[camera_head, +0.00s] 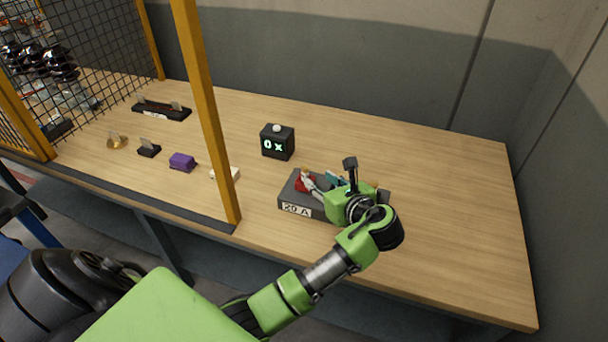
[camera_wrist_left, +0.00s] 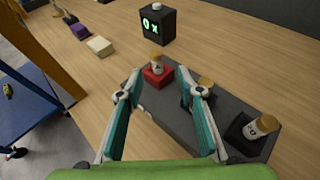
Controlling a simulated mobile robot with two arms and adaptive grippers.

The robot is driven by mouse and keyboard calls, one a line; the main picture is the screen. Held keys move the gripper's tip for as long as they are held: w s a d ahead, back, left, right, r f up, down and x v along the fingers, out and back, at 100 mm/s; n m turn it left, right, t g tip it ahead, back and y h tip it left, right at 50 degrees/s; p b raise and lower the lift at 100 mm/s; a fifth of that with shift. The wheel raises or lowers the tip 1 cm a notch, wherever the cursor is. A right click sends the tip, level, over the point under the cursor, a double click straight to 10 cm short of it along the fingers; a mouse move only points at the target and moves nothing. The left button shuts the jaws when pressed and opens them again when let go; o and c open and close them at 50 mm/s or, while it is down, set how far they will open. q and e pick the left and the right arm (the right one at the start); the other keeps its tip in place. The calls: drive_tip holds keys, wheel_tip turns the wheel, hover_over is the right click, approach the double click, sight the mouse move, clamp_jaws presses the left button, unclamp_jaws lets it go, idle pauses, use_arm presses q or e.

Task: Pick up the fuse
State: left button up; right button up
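Several pale cylindrical fuses with brownish ends stand in holders on a dark grey tray (camera_head: 292,197). In the left wrist view, one fuse (camera_wrist_left: 157,63) stands in a red holder (camera_wrist_left: 158,78) at the tray's far end. A second fuse (camera_wrist_left: 205,84) is partly hidden behind the right finger, and a third fuse (camera_wrist_left: 261,126) tilts in a black holder at right. My left gripper (camera_wrist_left: 161,95) is open and empty over the tray, its teal-padded fingers apart. In the head view, the left gripper (camera_head: 326,184) covers much of the tray. My right gripper is out of view.
A black box (camera_head: 278,143) with a lit display stands behind the tray. The wooden table (camera_head: 450,190) is clear on the right.

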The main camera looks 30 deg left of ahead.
sight(307, 173)
use_arm(q)
drive_tip(key=x, duration=0.4)
drive_tip(key=shift+f, duration=0.2)
drive_tip(key=shift+w+a+f, duration=0.1)
drive_tip(key=shift+a+f, duration=0.05)
drive_tip(key=shift+a, duration=0.45)
drive_tip(key=x, duration=0.4)
drive_tip(key=shift+a+f, duration=0.1)
drive_tip(key=shift+a, duration=0.05)
drive_tip(key=shift+c, duration=1.2)
drive_tip(key=c, duration=0.6)
clamp_jaws()
use_arm(e)
drive_tip(key=shift+s+d, duration=0.65)
drive_tip(key=shift+d, duration=0.25)
